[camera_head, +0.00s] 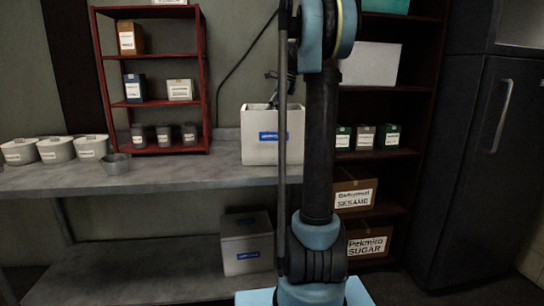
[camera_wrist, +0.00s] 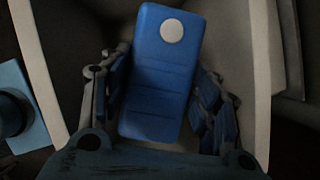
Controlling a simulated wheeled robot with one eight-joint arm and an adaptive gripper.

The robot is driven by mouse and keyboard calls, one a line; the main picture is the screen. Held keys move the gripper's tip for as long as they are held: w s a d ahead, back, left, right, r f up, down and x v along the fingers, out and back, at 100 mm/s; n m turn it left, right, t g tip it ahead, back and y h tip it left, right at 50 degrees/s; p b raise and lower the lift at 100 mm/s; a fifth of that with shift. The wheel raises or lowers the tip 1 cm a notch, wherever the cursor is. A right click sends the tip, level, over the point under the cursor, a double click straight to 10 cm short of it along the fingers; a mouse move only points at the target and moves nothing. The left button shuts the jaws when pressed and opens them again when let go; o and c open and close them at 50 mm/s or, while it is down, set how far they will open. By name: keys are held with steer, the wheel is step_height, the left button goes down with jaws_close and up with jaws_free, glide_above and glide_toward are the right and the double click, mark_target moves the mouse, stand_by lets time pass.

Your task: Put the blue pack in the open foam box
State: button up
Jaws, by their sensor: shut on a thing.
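The open foam box (camera_head: 258,150) is pale, with a blue label, and stands on the grey counter. Its pale walls also show around my gripper in the wrist view (camera_wrist: 236,60). In the wrist view, my gripper (camera_wrist: 163,68) is shut on the blue pack (camera_wrist: 160,95), with a finger along each side. The pack has a white round spot near its far end and lies between the box walls. Whether it touches the box floor cannot be told.
A second foam box (camera_head: 246,243) sits on the lower shelf. A red rack (camera_head: 151,103) with small boxes and dark jars stands left on the counter (camera_head: 190,173). Several pale tubs (camera_head: 56,150) stand further left. A shelf with cartons (camera_head: 368,244) is behind my arm.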

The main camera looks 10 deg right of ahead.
step_height(320, 180, down, 13)
steer(key=shift+s, duration=0.15)
stand_by(0.5)
steer(key=shift+f, duration=0.6)
steer(key=o, duration=1.4)
steer(key=shift+a+v, duration=0.2)
steer(key=shift+v, duration=4.15)
steer(key=shift+a+r, duration=0.1)
